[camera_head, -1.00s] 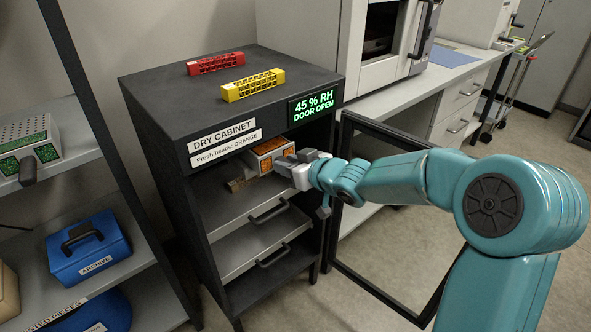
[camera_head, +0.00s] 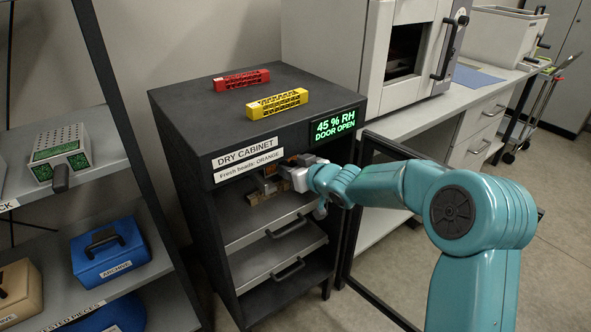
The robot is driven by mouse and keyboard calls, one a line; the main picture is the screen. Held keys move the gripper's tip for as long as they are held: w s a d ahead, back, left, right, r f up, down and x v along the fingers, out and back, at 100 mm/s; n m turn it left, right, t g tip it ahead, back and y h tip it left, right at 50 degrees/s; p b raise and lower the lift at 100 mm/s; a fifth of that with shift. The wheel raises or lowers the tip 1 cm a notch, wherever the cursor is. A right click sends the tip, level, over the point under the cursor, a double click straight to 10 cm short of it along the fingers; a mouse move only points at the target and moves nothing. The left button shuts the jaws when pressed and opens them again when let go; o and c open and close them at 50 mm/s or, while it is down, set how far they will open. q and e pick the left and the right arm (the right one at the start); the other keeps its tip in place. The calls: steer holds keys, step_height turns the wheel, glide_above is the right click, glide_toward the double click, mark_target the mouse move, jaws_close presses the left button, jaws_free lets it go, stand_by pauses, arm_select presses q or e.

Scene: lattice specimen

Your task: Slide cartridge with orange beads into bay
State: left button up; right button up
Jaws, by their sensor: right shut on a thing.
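The dry cabinet (camera_head: 176,130) stands with its door open; its display reads "45 % RH, DOOR OPEN" and a label reads "Fresh beads: ORANGE". My right gripper (camera_head: 291,175) reaches into the upper opening, under the front panel, and is shut on the cartridge with orange beads (camera_head: 271,171). Only a small part of the cartridge shows; the panel and gripper hide the rest. I cannot tell how it sits against the bay. A cartridge with green beads (camera_head: 62,152) lies on the left rack. My left gripper is out of view.
A red lattice piece (camera_head: 241,80) and a yellow one (camera_head: 277,104) lie on the cabinet top. Two handled shelves (camera_head: 275,260) sit below the opening. The open glass door (camera_head: 348,245) stands right of it, under my arm. A blue archive box (camera_head: 110,255) is on the rack.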

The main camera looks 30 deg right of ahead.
steer(key=shift+w, duration=0.35)
stand_by(0.3)
steer(key=shift+w+p, duration=0.25)
steer(key=shift+p, duration=0.05)
steer(key=o, duration=1.6)
steer(key=shift+f, duration=0.1)
steer(key=shift+v, duration=2.5)
